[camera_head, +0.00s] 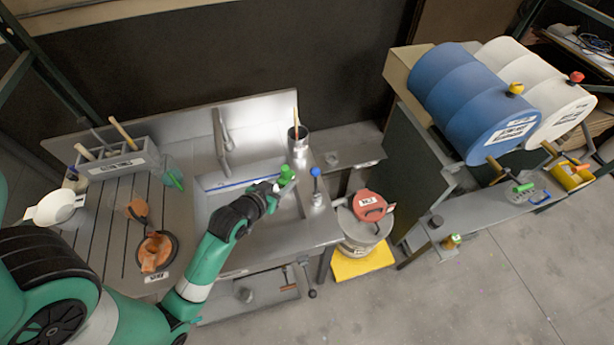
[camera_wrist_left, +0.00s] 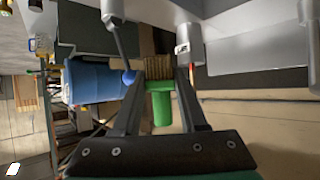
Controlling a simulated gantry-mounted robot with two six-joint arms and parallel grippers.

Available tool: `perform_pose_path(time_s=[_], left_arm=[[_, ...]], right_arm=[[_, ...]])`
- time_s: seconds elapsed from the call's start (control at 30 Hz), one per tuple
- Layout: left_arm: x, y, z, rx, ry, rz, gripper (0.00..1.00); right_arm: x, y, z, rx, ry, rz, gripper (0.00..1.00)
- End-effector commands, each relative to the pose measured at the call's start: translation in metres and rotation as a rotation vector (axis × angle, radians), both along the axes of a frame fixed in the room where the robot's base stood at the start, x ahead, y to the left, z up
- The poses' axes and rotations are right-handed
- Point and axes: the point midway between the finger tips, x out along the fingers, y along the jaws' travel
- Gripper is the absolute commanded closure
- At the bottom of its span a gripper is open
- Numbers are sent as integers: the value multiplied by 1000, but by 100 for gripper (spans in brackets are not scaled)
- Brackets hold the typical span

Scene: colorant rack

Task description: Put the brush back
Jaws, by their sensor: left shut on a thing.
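My left gripper (camera_head: 277,187) is over the right part of the sink and is shut on a green brush (camera_head: 287,174). In the left wrist view the brush's green handle (camera_wrist_left: 160,105) and its brown bristles (camera_wrist_left: 158,68) show between the two fingers (camera_wrist_left: 160,86). A metal cup (camera_head: 299,145) with a wooden stick in it stands on the counter just beyond the gripper; it also shows in the left wrist view (camera_wrist_left: 186,48). The brush is apart from the cup in the head view. My right gripper is not in view.
A blue-knobbed lever (camera_head: 316,172) stands right of the gripper, and a tap (camera_head: 222,135) behind the sink to the left. A grey tool box (camera_head: 118,158) is at the far left. A bucket with a red lid (camera_head: 370,207) and the blue drum (camera_head: 465,95) are to the right.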

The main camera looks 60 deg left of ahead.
Motion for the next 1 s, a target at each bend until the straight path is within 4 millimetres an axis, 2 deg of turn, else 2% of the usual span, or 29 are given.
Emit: perform_pose_path(time_s=[0.17, 0.37, 0.5, 0.63, 0.83, 1.0], left_arm=[[28, 24, -21, 2, -4, 1, 100], [71, 60, -47, 0, -2, 0, 100], [89, 74, -77, -1, 1, -1, 100], [99, 83, -91, 0, 0, -1, 100], [103, 86, -96, 1, -1, -1, 100], [105, 88, -125, -1, 2, -2, 100]], right_arm=[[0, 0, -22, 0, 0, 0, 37], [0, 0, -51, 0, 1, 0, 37], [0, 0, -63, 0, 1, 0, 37], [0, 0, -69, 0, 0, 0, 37], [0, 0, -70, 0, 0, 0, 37], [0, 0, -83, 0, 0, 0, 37]])
